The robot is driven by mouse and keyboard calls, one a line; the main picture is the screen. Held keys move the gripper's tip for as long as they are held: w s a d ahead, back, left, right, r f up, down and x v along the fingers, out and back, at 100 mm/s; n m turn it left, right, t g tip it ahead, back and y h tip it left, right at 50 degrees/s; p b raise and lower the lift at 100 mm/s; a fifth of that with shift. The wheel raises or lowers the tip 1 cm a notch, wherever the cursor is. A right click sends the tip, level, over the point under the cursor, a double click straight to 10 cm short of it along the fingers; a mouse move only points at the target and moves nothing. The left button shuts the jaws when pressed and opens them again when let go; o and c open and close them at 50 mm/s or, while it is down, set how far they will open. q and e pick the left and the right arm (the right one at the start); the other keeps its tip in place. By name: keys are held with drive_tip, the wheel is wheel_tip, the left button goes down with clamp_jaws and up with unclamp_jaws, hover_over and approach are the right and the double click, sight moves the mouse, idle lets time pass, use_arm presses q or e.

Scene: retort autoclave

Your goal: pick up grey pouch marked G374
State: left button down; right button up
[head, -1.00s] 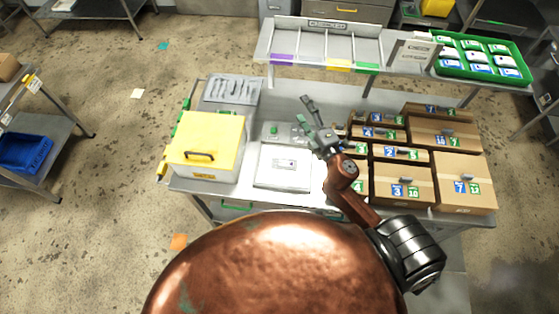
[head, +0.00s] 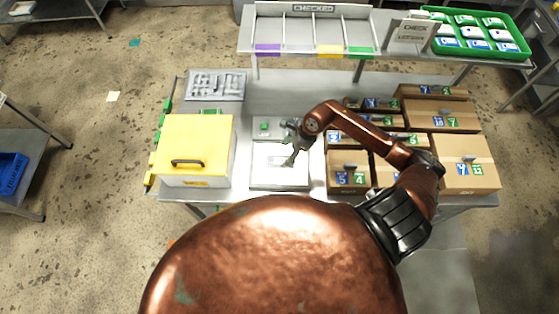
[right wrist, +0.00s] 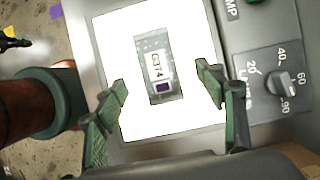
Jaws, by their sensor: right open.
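The grey pouch marked G374 (right wrist: 155,65) lies flat on a bright white panel (right wrist: 112,45) in the right wrist view. In the head view the panel's device (head: 262,178) sits mid-table, and my gripper partly covers the pouch there. My right gripper (head: 290,162) is above the panel with its fingers pointing down. In the right wrist view its two green fingers (right wrist: 165,88) are spread apart at either side of the pouch's lower end, with nothing between them gripped. My left gripper is not in the head view.
A yellow-lidded box (head: 195,142) stands left of the panel. Several cardboard boxes (head: 465,150) stand to its right, below my right arm. A shelf marked CHECKED (head: 285,50) and a green tray of pouches (head: 440,46) are at the back. A dial (right wrist: 284,86) sits beside the panel.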

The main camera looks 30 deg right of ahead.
sight(281, 161)
drive_tip(key=x, duration=0.1)
drive_tip(key=p+x, duration=0.1)
drive_tip(key=x, duration=0.1)
drive_tip(key=p+x, duration=0.1)
drive_tip(key=x, duration=0.1)
drive_tip(key=shift+s+f, duration=0.1)
drive_tip(key=shift+s, duration=0.15)
drive_tip(key=shift+w+a+f, duration=0.1)
drive_tip(key=shift+f, duration=0.3)
drive_tip(key=c, duration=1.4)
drive_tip(key=shift+r, duration=0.15)
